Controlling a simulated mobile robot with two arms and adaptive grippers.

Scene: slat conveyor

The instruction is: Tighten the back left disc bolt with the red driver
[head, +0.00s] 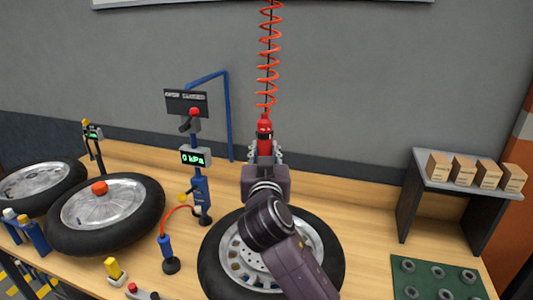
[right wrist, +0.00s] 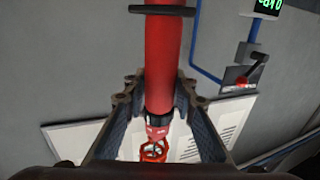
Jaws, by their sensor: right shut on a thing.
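The red driver (head: 264,128) hangs upright on a coiled red hose (head: 268,60) above the back of the bench. My right gripper (head: 264,158) is shut around its body. In the right wrist view the red driver (right wrist: 166,60) runs between both fingers of my right gripper (right wrist: 160,98). Below it stands or lies a tyre (head: 212,270) with a silver disc wheel (head: 232,262). My right arm covers much of this wheel, so I cannot make out the back left disc bolt. My left gripper is not in view.
Two more wheels lie at left, one (head: 105,205) with a red knob. A blue gauge post (head: 200,190) reading 0 kPa stands left of the driver. A grey shelf (head: 470,187) with several small boxes and a green mat (head: 435,280) with dark rings are at right.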

